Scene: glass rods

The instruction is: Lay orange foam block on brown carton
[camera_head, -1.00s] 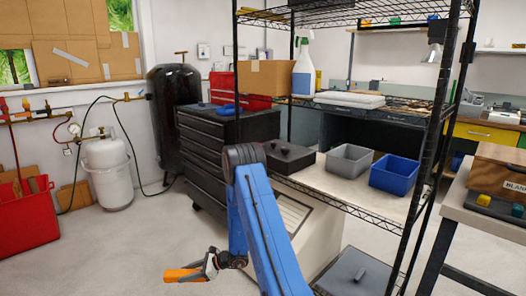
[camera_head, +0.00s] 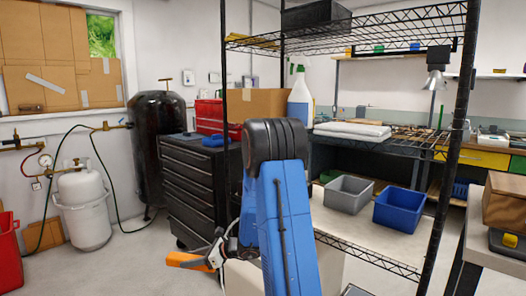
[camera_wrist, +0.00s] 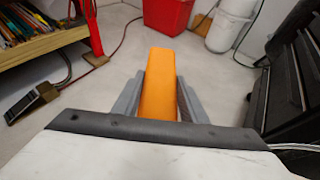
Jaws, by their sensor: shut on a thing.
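An orange foam block (camera_head: 186,261) is in my gripper (camera_head: 211,262), left of my blue arm in the head view. In the wrist view the orange foam block (camera_wrist: 158,85) sticks out forward between the two grey fingers of my gripper (camera_wrist: 158,103), which are shut on it. A brown carton (camera_head: 262,104) stands on the wire shelf, behind and above my arm's black joint. Its lower right part is beside a spray bottle. My gripper is well below the carton in the picture and apart from it. The carton is not in the wrist view.
The spray bottle (camera_head: 299,101) and folded white cloths (camera_head: 352,130) share the carton's shelf. A black box (camera_head: 316,16) is on the shelf above. A grey bin (camera_head: 348,190) and blue bin (camera_head: 399,209) stand below. A black drawer cabinet (camera_head: 190,180) is left of the rack.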

